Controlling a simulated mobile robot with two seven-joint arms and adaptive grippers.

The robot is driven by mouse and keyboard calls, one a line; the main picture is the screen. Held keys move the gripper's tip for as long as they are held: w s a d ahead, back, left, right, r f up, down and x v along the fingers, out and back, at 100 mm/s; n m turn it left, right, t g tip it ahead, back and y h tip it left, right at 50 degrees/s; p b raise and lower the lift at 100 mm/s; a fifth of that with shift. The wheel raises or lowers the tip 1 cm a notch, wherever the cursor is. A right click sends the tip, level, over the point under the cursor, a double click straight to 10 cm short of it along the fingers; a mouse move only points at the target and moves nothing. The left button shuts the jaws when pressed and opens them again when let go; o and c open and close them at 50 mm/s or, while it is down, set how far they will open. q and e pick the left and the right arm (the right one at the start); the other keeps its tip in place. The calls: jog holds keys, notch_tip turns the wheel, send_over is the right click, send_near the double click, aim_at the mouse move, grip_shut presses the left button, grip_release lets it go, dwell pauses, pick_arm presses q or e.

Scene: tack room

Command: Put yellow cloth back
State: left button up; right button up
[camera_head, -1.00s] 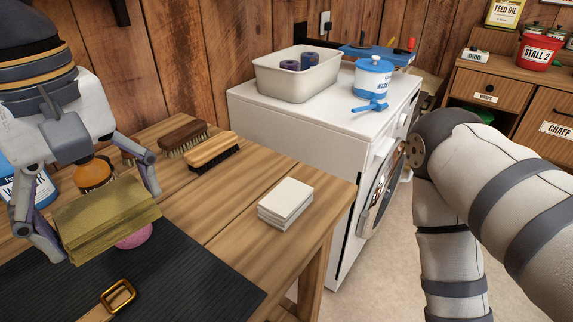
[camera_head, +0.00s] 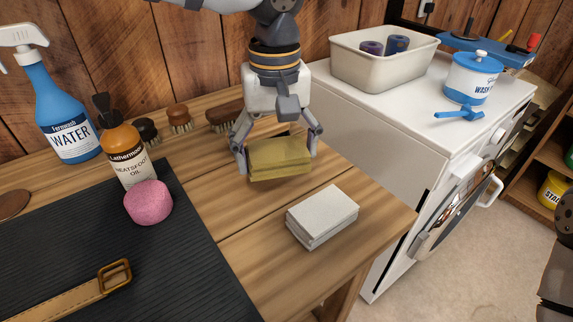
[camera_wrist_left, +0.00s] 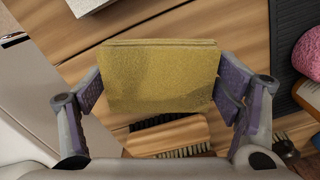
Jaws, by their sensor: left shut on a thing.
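The yellow cloth (camera_head: 280,158) is a folded, layered stack held between the fingers of my left gripper (camera_head: 277,150). In the left wrist view the cloth (camera_wrist_left: 162,76) fills the space between both fingers of the gripper (camera_wrist_left: 160,92). It appears to be just above the wooden table (camera_head: 240,215), in front of the brushes; I cannot tell whether it touches the wood. A folded white cloth stack (camera_head: 322,215) lies on the table to the right and nearer. Of my right arm only a dark part shows at the right edge; its gripper is out of view.
A black mat (camera_head: 100,240) holds a pink sponge (camera_head: 148,202), an oil bottle (camera_head: 127,155) and a buckled strap (camera_head: 70,298). A blue spray bottle (camera_head: 60,110) and several brushes (camera_head: 180,118) stand behind. A white washer (camera_head: 390,125) with a bin (camera_head: 385,65) stands right.

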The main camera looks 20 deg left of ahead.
aim_at(282, 180)
pick_arm(q)
jog(key=shift+w+d+f, duration=0.15)
jog(key=shift+w+f, duration=0.45)
jog(key=shift+f, duration=0.1)
jog(key=shift+w+f, duration=0.15)
jog(key=shift+f, duration=0.7)
jog(key=shift+w+f, duration=0.1)
jog(key=shift+f, duration=0.7)
jog(key=shift+f, duration=0.1)
jog(key=o, duration=1.1)
jog(key=shift+f, duration=0.1)
notch_tip(282, 180, up, 12)
jog(key=shift+r, duration=0.2)
